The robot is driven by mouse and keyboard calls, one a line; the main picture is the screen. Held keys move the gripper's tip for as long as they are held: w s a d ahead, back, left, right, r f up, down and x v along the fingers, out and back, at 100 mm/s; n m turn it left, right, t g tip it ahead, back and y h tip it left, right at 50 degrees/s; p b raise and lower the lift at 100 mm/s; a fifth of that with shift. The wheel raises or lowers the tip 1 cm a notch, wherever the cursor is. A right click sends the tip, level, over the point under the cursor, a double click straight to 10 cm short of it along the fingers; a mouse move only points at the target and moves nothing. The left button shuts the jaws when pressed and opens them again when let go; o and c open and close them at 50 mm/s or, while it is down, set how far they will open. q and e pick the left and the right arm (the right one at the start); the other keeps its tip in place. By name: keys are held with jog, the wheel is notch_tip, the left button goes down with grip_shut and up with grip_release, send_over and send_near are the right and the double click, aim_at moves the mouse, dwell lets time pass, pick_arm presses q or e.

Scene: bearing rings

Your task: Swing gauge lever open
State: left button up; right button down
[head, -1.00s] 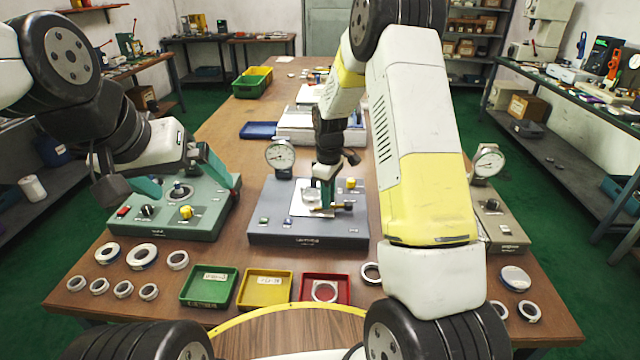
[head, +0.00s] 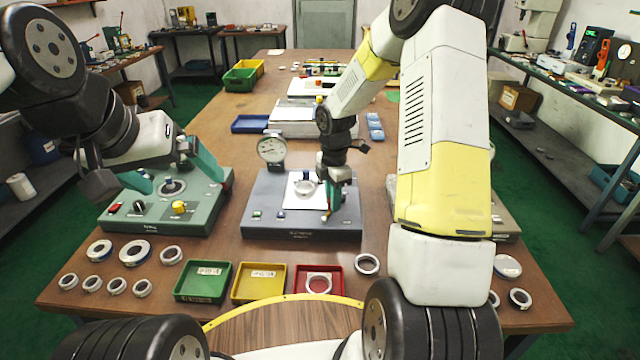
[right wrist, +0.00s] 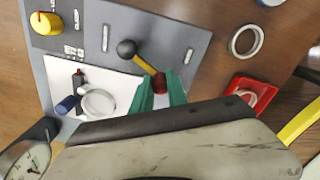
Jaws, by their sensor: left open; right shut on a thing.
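The gauge lever shows in the right wrist view as a yellow rod (right wrist: 144,65) with a black ball end and a red grip (right wrist: 160,84). My right gripper (right wrist: 161,92) is shut on the red grip, low over the grey gauge station (head: 262,215); the gripper (head: 329,199) partly hides the lever in the head view. A metal ring (right wrist: 98,103) lies on the station's white pad (right wrist: 119,81), beside a blue-tipped part (right wrist: 67,104). The dial gauge (head: 271,149) stands at the station's back left. My left gripper (head: 174,174) is open above the green station (head: 150,222).
Green (head: 203,282), yellow (head: 259,283) and red (head: 318,282) trays line the front; the red one holds a ring. A loose ring (head: 367,264) lies beside it, and several rings lie at the front left. A yellow knob (right wrist: 43,22) stands on the grey station.

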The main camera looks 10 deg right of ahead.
jog(key=shift+s+d+n, duration=0.15)
jog(key=shift+d+n, duration=0.2)
jog(key=shift+n, duration=0.25)
jog(key=c, duration=1.3)
grip_release()
jog(key=shift+r, duration=0.1)
notch_tip(320, 180, up, 8)
